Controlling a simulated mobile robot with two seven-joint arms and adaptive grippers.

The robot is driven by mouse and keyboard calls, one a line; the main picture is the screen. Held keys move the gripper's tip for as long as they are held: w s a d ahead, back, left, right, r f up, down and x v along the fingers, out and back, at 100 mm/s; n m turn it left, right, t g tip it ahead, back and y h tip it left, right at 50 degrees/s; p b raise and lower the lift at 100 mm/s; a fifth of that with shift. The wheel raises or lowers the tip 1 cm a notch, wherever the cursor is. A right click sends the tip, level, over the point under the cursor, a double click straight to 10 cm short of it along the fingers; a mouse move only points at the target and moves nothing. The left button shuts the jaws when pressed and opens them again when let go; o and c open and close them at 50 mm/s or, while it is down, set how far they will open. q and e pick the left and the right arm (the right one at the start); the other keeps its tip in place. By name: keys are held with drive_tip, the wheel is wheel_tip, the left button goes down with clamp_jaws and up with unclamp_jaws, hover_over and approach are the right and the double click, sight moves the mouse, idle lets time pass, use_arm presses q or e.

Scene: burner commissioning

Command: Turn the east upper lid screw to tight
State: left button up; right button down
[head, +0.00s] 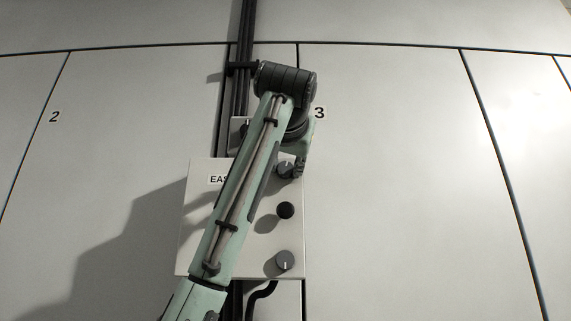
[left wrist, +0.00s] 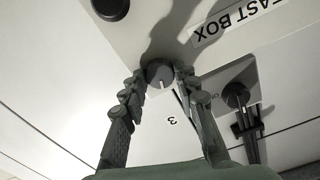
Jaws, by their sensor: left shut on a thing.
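The east box (head: 240,265) is a pale panel on the wall, with its label partly hidden behind my left arm in the head view. Its upper lid screw (head: 284,170) is a dark grey round knob near the top right corner. My left gripper (head: 292,168) is at this knob, partly hidden by my own wrist. In the left wrist view, my left gripper (left wrist: 158,76) has its fingertips on both sides of the upper lid screw (left wrist: 160,70), shut on it. A pale line marks the knob's face. My right gripper is not in view.
A black round button (head: 285,210) and a lower grey knob (head: 284,261) sit below on the box. A smaller box with another knob (left wrist: 235,95) is beside my fingers in the left wrist view. Dark cables (head: 243,40) run up the wall.

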use_arm(q)
drive_tip(key=shift+n, duration=1.6)
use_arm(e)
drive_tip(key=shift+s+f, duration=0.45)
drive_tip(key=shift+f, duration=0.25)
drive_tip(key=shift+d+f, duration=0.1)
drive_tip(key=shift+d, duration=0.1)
use_arm(q)
drive_tip(key=o, duration=1.2)
drive_tip(key=shift+c, duration=0.2)
drive_tip(key=s, duration=1.2)
drive_tip(key=shift+f, duration=0.1)
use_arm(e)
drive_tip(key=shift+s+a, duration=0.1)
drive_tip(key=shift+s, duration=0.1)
